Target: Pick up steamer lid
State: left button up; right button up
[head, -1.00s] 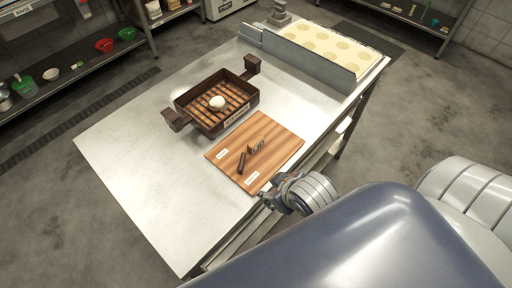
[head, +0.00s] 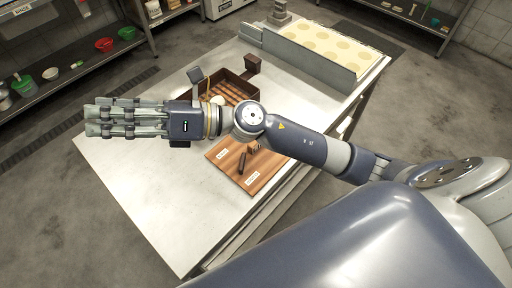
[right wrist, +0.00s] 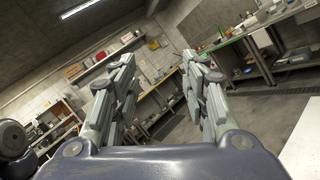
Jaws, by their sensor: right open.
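A dark brown steamer box (head: 244,78) with a slatted bottom stands on the metal table. A round white piece (head: 218,100) inside it shows only in part past my right arm. A flat striped wooden board (head: 262,178) with white labels and small dark items on it lies in front of the box; I cannot tell whether it is the steamer lid. My right gripper (head: 92,118) is open and empty, stretched to the left above the table's left part, with its arm across the box and board. In the right wrist view its fingers (right wrist: 158,62) stand apart with nothing between them.
The metal table (head: 160,205) is bare at its left and front. A pale spotted tray (head: 340,48) behind a metal guard fills its far right end. A shelf with bowls (head: 104,45) runs along the left wall. Open floor surrounds the table.

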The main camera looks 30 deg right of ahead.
jog(key=s+d+f+n+g+h, duration=0.1)
jog(key=d+f+n+g+h, duration=0.1)
jog(key=f+n+g+h, duration=0.35)
jog(key=s+d+f+n+g+h, duration=0.1)
jog(key=d+f+n+g+h, duration=0.15)
jog(key=f+n, duration=0.5)
jog(key=w+d+f+h, duration=0.2)
jog(key=d+f+h, duration=0.15)
jog(key=d, duration=0.45)
jog(key=w+d+f+n+t+h, duration=0.1)
jog(key=w+d+f+h, duration=0.1)
jog(key=d+h, duration=0.45)
jog(key=w+d+f+h, duration=0.2)
jog(key=d, duration=0.8)
notch_tip(320, 180, down, 5)
jog(key=shift+d+r+p, duration=0.15)
jog(key=shift+p, duration=0.55)
notch_tip(320, 180, down, 5)
jog(key=p, duration=0.2)
jog(key=shift+f+p, duration=0.2)
jog(key=shift+p, duration=0.1)
jog(key=shift+f, duration=0.2)
jog(key=shift+w, duration=0.1)
grip_shut()
